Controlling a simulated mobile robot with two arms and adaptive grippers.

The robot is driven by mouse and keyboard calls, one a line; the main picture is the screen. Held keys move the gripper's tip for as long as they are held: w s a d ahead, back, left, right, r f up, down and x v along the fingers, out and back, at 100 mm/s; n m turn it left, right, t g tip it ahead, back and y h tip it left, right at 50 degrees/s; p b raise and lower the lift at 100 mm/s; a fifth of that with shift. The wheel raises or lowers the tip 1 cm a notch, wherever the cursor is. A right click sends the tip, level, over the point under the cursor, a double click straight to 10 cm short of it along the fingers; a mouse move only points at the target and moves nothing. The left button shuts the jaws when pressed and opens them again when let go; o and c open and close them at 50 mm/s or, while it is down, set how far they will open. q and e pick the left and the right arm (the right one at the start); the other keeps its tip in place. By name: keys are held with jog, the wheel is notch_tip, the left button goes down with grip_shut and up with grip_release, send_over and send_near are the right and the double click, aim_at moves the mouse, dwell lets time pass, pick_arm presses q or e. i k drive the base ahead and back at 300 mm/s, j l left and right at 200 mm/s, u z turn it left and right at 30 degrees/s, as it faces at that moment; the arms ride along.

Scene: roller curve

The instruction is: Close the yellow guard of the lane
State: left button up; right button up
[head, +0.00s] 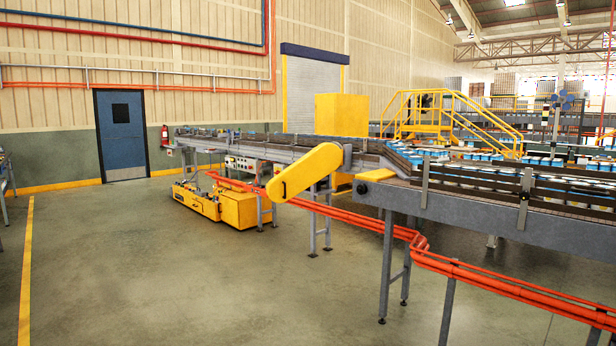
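The yellow guard (305,172) is a long rounded cover on the near side of the conveyor lane (500,216). It slants, with its upper end at the right by the lane's side and its lower end at the left, over the orange rail. From here I cannot tell whether it is open or closed. The lane carries several blue and white items (480,170) at the right. Neither of my grippers is in view.
An orange rail (375,222) runs low along the lane's near side, beside grey legs (388,265). Yellow machine boxes (240,208) stand on the floor below the lane. The concrete floor (170,270) at the front left is clear. A blue door (122,135) is behind.

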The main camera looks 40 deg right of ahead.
aim_at(325, 159)
jog(key=i+l+z, duration=0.3)
jog(key=i+z, duration=0.3)
jog(key=i, duration=0.2)
jog(key=i+l+z, duration=0.1)
jog(key=i+z, duration=0.25)
jog(key=i, duration=2.2)
